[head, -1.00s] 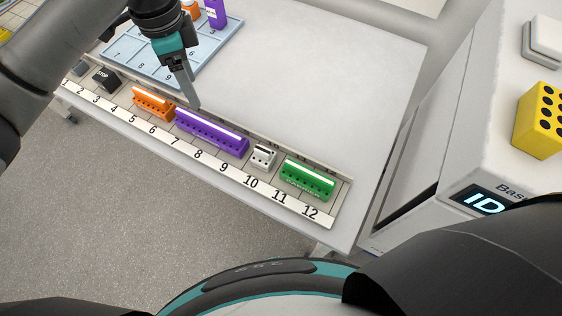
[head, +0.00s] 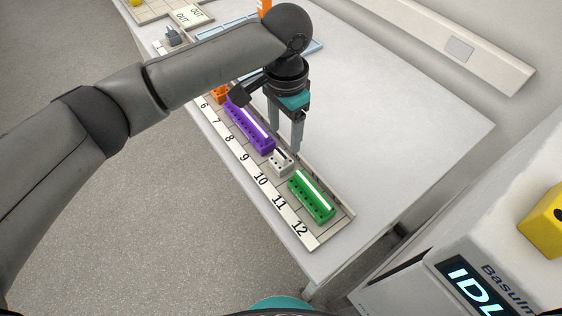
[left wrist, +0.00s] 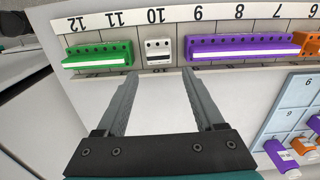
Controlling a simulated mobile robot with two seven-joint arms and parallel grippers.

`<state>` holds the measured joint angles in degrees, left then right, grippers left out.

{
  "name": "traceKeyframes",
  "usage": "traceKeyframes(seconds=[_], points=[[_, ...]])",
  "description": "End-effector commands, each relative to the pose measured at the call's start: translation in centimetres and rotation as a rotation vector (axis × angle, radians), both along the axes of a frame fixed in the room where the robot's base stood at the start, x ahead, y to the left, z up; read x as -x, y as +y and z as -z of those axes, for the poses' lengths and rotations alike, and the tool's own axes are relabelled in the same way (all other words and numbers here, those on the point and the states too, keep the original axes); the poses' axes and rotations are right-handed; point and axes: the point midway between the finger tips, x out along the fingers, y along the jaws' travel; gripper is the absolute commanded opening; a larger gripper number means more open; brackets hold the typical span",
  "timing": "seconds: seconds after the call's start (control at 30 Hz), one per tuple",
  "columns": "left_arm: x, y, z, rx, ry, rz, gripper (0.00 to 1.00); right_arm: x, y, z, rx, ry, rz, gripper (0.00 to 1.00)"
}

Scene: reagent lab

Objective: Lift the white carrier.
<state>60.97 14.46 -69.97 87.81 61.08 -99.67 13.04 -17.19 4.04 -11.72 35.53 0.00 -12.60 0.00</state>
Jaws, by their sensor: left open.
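The white carrier (head: 281,164) is a small block sitting upright in the numbered rail near 10, between the long purple carrier (head: 250,130) and the green carrier (head: 311,198). It also shows in the left wrist view (left wrist: 158,52), just past the fingertips. My left gripper (head: 286,142) points down above the bench by the white carrier, with its fingers spread and empty. In the left wrist view the gripper (left wrist: 160,72) has its two fingers about in line with the carrier's sides, with no visible contact. My right gripper is out of view.
An orange carrier (left wrist: 309,43) stands beyond the purple one. A blue numbered tray (left wrist: 290,112) lies on the bench with purple and orange bottles beside or on it. A machine with a lit display (head: 478,287) stands at the right.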

Motion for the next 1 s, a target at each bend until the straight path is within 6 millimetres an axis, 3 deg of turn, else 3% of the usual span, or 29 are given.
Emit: traceKeyframes(seconds=[0.1,0.33,0.6,0.93,1.0], points=[[0.0,0.0,1.9,-0.001,0.002,0.000,0.70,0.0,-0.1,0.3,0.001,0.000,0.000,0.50],[0.2,0.2,3.4,-0.002,0.001,0.001,0.70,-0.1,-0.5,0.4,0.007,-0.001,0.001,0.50],[0.7,0.8,7.2,-0.001,0.002,0.000,0.70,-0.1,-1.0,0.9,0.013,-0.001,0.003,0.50],[0.7,0.8,7.9,0.000,-0.001,0.002,0.70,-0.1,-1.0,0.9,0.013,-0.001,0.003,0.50],[0.7,0.8,7.9,0.000,-0.001,0.002,0.62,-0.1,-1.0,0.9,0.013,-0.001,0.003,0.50]])
